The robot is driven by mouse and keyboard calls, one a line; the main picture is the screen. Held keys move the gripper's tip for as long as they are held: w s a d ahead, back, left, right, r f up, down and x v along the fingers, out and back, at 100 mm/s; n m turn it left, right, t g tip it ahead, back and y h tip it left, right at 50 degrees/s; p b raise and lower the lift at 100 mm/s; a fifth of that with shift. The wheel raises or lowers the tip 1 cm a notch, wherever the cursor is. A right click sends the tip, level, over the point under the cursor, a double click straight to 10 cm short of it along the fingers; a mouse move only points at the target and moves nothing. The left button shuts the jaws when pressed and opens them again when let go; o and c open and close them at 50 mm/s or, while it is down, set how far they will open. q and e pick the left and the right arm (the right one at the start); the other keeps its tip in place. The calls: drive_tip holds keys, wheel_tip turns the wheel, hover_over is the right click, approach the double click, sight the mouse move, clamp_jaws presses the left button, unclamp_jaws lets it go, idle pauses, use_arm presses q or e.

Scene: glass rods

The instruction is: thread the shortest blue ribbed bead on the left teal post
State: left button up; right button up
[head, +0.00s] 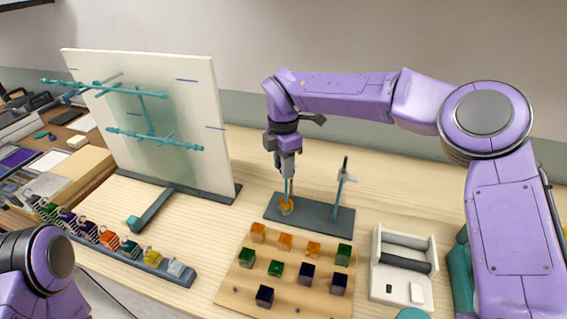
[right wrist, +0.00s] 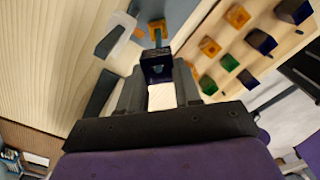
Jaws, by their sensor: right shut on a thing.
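My right gripper (head: 288,172) is over the left teal post (head: 290,188) on the dark base (head: 330,217). In the right wrist view it (right wrist: 160,92) is shut on a dark blue bead (right wrist: 156,58). The post (right wrist: 157,38) lines up with this bead; I cannot tell whether its tip is inside the hole. An orange bead (head: 286,207) sits around the foot of this post. Other dark blue beads (head: 264,296) stand on the wooden board (head: 232,291). My left gripper is out of view.
Orange beads (head: 285,241) and green beads (head: 276,268) share the board in front of the base. A white tray (head: 388,297) with a dark bar is at its right. A white panel with teal rods (head: 195,85) stands back left. A row of coloured blocks (head: 107,240) lies left.

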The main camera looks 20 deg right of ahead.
drive_tip(key=shift+f+b, duration=2.25)
drive_tip(key=shift+f, duration=0.5)
drive_tip(key=o, duration=1.1)
